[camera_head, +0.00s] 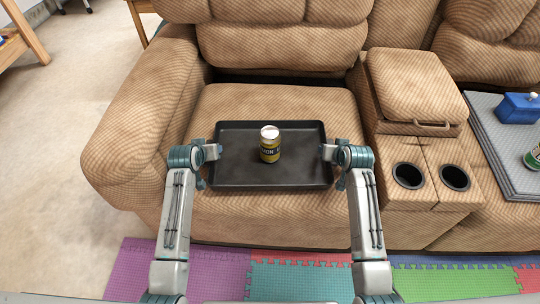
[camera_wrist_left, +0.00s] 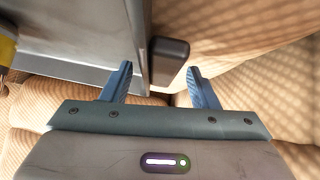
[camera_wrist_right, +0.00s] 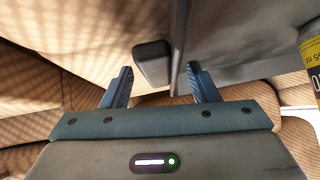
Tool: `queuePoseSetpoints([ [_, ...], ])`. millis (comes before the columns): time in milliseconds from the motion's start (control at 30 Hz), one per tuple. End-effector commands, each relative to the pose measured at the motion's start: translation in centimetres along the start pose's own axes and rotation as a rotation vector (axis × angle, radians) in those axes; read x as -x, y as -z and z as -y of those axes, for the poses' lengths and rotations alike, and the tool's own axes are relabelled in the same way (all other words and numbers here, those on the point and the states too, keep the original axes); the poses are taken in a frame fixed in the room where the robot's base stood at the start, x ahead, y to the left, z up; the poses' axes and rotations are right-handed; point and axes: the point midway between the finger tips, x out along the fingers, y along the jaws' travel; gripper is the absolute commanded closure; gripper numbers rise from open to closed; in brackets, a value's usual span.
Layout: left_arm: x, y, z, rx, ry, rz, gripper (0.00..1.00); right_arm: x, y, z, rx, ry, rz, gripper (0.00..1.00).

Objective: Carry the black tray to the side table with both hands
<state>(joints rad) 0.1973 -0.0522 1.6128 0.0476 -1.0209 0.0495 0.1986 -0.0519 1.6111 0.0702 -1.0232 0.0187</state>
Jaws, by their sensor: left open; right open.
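The black tray (camera_head: 235,177) lies flat on the left seat of the tan recliner, with a yellow and black can (camera_head: 270,150) upright on it. My left gripper (camera_head: 214,152) is open at the tray's left side. In the left wrist view its fingers stand either side of the tray's side wall and a dark handle block (camera_wrist_left: 170,60). My right gripper (camera_head: 328,152) is open at the tray's right side. In the right wrist view its fingers likewise stand either side of the wall and handle block (camera_wrist_right: 152,62). I cannot tell which wooden piece is the side table.
The recliner's padded left arm (camera_head: 145,110) and the cupholder console (camera_head: 425,180) flank the seat. A grey mat or tray (camera_head: 490,130) with a blue box (camera_head: 518,108) and green can is at right. Wooden legs (camera_head: 30,38) show upper left. Carpet (camera_head: 75,140) at left is clear.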

Motion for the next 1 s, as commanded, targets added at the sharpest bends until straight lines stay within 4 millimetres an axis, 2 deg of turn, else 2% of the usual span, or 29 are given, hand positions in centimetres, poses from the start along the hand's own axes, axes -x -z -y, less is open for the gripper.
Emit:
queuePoseSetpoints([
  [133, -0.66, -0.04, -0.01, 0.000, 0.000, 0.001, 0.46, -0.67, -0.06, 0.01, 0.000, 0.000, 0.001, 0.46],
  [400, -0.72, -0.05, -0.01, 0.000, 0.000, 0.001, 0.46, -0.73, -0.06, 0.01, 0.000, 0.000, 0.001, 0.46],
  [600, -0.71, -0.05, -0.01, 0.000, 0.000, 0.001, 0.85, -0.71, -0.06, 0.01, 0.000, 0.000, 0.001, 0.85],
  [700, -0.71, -0.05, -0.01, 0.000, 0.000, 0.001, 1.00, -0.71, -0.06, 0.00, 0.000, 0.000, 0.001, 1.00],
  [1000, -0.58, 0.15, -0.03, 0.000, 0.000, -0.002, 1.00, -0.58, 0.14, 0.02, 0.000, 0.000, -0.001, 1.00],
])
